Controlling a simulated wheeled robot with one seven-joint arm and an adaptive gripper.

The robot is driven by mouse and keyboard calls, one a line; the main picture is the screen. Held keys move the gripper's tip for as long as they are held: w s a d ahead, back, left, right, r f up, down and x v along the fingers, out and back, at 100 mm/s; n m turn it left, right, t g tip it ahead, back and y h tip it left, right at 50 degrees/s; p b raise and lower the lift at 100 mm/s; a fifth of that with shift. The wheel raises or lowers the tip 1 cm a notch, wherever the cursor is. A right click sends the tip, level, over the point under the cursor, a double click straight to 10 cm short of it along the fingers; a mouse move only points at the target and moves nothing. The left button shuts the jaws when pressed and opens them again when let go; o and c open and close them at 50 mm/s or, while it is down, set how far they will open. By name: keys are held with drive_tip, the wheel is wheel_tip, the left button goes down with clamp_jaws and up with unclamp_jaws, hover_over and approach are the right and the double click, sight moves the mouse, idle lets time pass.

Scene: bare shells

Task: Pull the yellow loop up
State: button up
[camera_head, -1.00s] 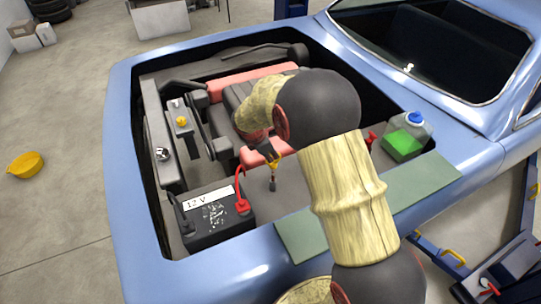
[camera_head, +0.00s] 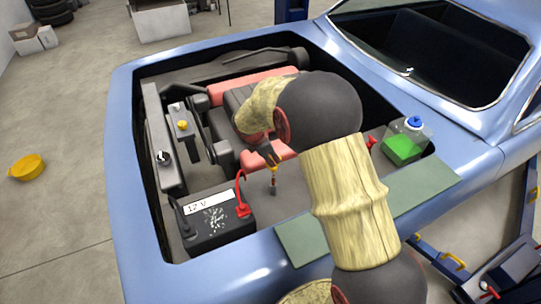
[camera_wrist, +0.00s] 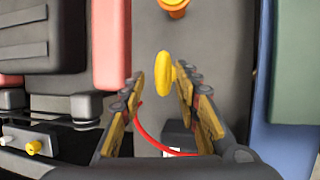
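The yellow loop (camera_wrist: 164,76) shows in the wrist view as a narrow upright oval between my two fingertips, closer to the right finger. My gripper (camera_wrist: 161,80) is open, with a gap between the loop and the left finger. I cannot tell whether the right finger touches the loop. In the head view my gripper (camera_head: 271,156) points down into the engine bay, above a thin orange and dark stem (camera_head: 273,183) standing there. The loop itself is hard to separate from my yellow finger pads in that view. My arm hides part of the bay.
A 12 V battery (camera_head: 216,220) with a red cable and clamp (camera_head: 243,208) stands close by, left of the stem. The engine block with red covers (camera_head: 252,82) lies behind. A green-filled bottle (camera_head: 404,145) and a green mat (camera_head: 300,242) on the fender are to the right.

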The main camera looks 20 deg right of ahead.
drive_tip(key=shift+r, duration=0.1)
drive_tip(key=v, duration=1.1)
drive_tip(key=shift+a+r, duration=0.2)
drive_tip(key=shift+r, duration=0.15)
drive_tip(key=shift+s, duration=0.15)
drive_tip(key=s+a+r+m+t+y+b, duration=0.1)
drive_tip(key=s+a+r+m+b, duration=0.1)
drive_tip(key=s+m, duration=0.4)
drive_tip(key=s+a+r+m+t+y+b, duration=0.1)
drive_tip(key=s+m, duration=0.5)
drive_tip(key=s, duration=0.8)
drive_tip(key=s+a+r+m+t+y+b, duration=0.1)
drive_tip(key=s+a+m+b, duration=0.3)
drive_tip(key=s, duration=0.6)
drive_tip(key=shift+r+m+y, duration=0.7)
drive_tip(key=shift+r+m, duration=0.15)
drive_tip(key=shift+m, duration=0.15)
